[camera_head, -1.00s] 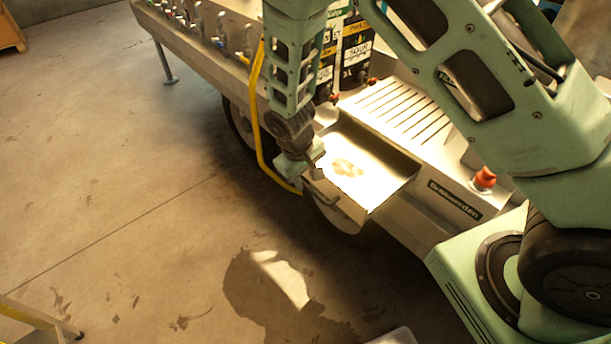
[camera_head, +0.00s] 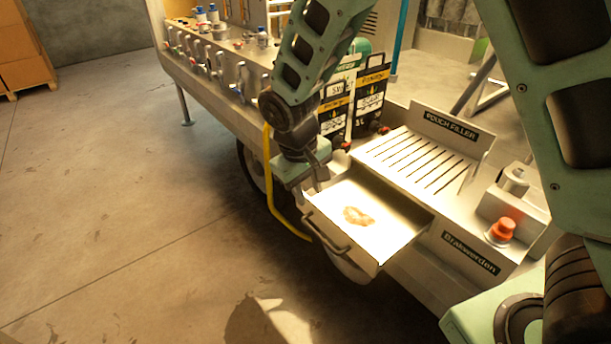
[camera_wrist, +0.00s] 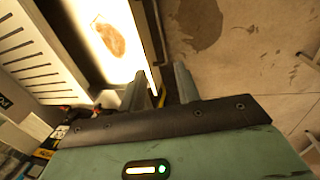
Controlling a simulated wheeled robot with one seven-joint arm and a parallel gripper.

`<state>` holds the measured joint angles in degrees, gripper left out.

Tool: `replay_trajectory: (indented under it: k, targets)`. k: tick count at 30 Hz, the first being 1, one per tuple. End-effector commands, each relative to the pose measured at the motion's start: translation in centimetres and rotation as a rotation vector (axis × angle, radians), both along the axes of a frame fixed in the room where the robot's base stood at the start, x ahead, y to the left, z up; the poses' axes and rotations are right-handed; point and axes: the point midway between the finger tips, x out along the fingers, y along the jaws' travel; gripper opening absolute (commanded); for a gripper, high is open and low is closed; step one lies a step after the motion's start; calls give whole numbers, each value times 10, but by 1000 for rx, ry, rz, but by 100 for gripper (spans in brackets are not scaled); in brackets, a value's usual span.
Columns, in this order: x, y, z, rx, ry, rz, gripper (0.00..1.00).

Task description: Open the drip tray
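The drip tray (camera_head: 395,240) is a metal drawer pulled out of the trailer's side, with a brown stain on its brightly lit floor. Its dark bar handle (camera_head: 327,236) shows along the front, clear of my gripper in the head view. My gripper (camera_head: 319,184) is just above the tray's left front corner, pointing down. In the wrist view, my gripper (camera_wrist: 160,88) has its two fingers apart, near the tray's front edge, with the tray (camera_wrist: 91,45) to the left. I see nothing held between the fingers. Whether a finger touches the tray's edge is unclear.
A slotted drain surface (camera_head: 420,160) lies behind the tray. A red button (camera_head: 502,229) stands to its right. A yellow hose (camera_head: 268,180) hangs left of my gripper, and black-labelled containers (camera_head: 370,97) stand behind it. The floor in front is open.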

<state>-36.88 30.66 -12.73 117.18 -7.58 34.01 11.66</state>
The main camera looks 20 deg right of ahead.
Motion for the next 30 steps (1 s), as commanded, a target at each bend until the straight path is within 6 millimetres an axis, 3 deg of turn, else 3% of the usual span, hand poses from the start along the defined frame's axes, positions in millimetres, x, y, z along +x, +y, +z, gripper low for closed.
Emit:
replay_trajectory:
  k: [3, 9, 24, 27, 30]
  targets:
    - [-1, 4, 20, 2, -1, 0, 33]
    - [-2, 6, 37, 0, 0, -1, 33]
    - [-4, 7, 40, 2, 2, 0, 33]
    - [-16, 11, 44, 26, 13, 12, 33]
    - [-48, 21, 57, 85, 38, 47, 33]
